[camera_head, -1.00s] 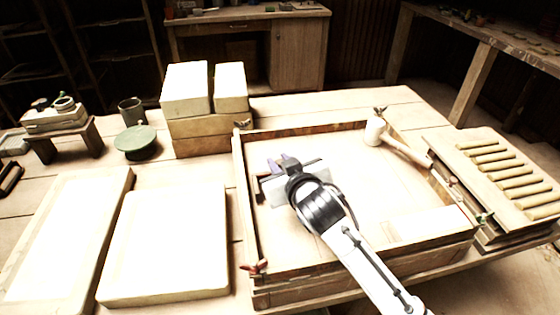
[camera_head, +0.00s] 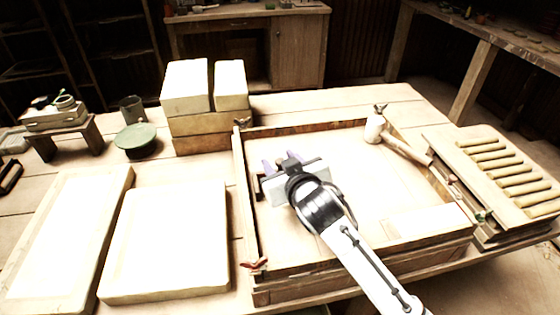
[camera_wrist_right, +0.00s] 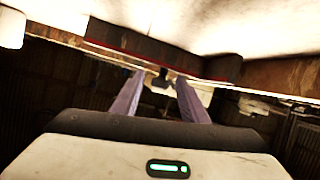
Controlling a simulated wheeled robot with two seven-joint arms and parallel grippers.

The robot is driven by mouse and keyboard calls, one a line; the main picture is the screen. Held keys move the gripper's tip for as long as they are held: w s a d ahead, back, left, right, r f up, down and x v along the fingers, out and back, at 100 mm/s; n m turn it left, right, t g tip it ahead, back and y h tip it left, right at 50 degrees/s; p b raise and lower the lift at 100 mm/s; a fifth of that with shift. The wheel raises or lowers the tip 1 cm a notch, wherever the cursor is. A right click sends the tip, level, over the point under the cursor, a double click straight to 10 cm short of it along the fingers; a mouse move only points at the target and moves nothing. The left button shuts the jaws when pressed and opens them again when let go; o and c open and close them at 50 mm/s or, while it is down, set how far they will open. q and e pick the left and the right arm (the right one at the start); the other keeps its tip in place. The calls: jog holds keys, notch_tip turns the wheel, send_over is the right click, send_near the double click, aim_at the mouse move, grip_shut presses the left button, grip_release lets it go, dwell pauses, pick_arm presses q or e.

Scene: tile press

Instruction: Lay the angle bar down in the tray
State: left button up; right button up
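The tray (camera_head: 357,268) is the wooden-walled frame with a pale floor in the middle of the table. My right gripper (camera_head: 281,162) is low inside it, near the left wall, with its two purple fingers pointing away and standing apart. It is open. A dark brown bar, which I take for the angle bar (camera_head: 261,184), shows as a short piece left of my gripper body; the rest is hidden. In the right wrist view a brown bar (camera_wrist_right: 163,48) lies just beyond the open fingertips (camera_wrist_right: 160,78); contact cannot be told. My left gripper is out of view.
A white-headed mallet (camera_head: 376,130) rests at the tray's back right corner. A ribbed wooden board (camera_head: 480,190) stands right of the tray. Pale slabs (camera_head: 165,245) lie at left and stacked blocks (camera_head: 208,127) stand behind. The tray's right half is mostly clear.

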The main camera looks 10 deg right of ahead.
jog(key=shift+f, duration=0.2)
jog(key=v, duration=1)
jog(key=shift+s+r, duration=0.15)
jog(key=shift+r, duration=0.1)
